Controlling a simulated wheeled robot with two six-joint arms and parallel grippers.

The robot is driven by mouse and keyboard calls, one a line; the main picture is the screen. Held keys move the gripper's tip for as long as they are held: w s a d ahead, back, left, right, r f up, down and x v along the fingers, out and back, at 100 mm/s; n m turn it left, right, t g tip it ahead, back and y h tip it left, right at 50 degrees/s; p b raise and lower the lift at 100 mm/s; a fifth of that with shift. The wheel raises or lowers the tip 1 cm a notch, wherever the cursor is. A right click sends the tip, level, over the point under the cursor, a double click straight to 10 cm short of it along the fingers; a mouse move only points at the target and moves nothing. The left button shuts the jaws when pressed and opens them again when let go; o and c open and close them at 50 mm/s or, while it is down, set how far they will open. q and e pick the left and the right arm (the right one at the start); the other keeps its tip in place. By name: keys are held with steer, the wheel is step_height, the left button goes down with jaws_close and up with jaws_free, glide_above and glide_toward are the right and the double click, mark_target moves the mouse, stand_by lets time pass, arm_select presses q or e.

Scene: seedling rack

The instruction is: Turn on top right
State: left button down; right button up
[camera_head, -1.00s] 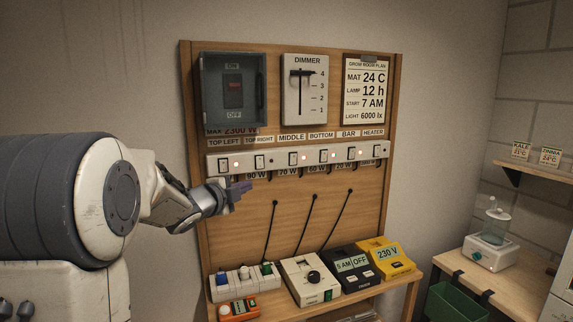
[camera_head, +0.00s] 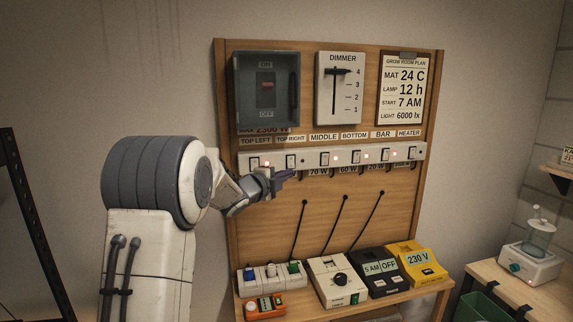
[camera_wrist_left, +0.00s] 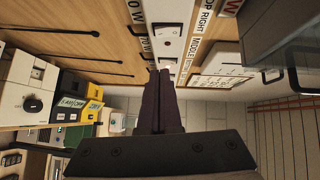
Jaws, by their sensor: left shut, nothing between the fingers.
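The white switch strip (camera_head: 345,158) runs across the wooden board under a row of labels. The top right label (camera_head: 289,139) is above the second rocker switch from the left, the top right switch (camera_head: 291,161). The small lamp beside that switch looks dark, while the top left lamp (camera_head: 267,163) glows. My left gripper (camera_head: 289,175) is shut and empty, just below the top right switch; I cannot tell whether it touches the strip. In the left wrist view its dark fingers (camera_wrist_left: 160,74) are together and point at the strip (camera_wrist_left: 168,42). My right gripper is not in view.
Above the strip are a grey breaker box (camera_head: 267,90), a dimmer (camera_head: 340,88) and a plan sheet (camera_head: 403,90). Several devices, including a yellow 230 V unit (camera_head: 417,262), stand on the shelf below. Open board lies between strip and shelf.

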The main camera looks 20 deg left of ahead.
mark_target(291, 162)
arm_select(q)
steer(key=shift+w+a+f+p, duration=0.1)
steer(key=shift+w+a+p, duration=0.2)
steer(key=shift+w+p, duration=0.6)
steer(key=shift+w+a+f+p, duration=0.2)
steer(key=shift+w+p, duration=0.25)
steer(key=shift+w, duration=0.8)
steer(key=shift+w+a+f+p, duration=0.1)
steer(key=shift+w+a+p, duration=0.25)
steer(key=shift+w+p, duration=0.55)
steer(key=shift+w+b, duration=0.15)
steer(key=shift+b, duration=0.15)
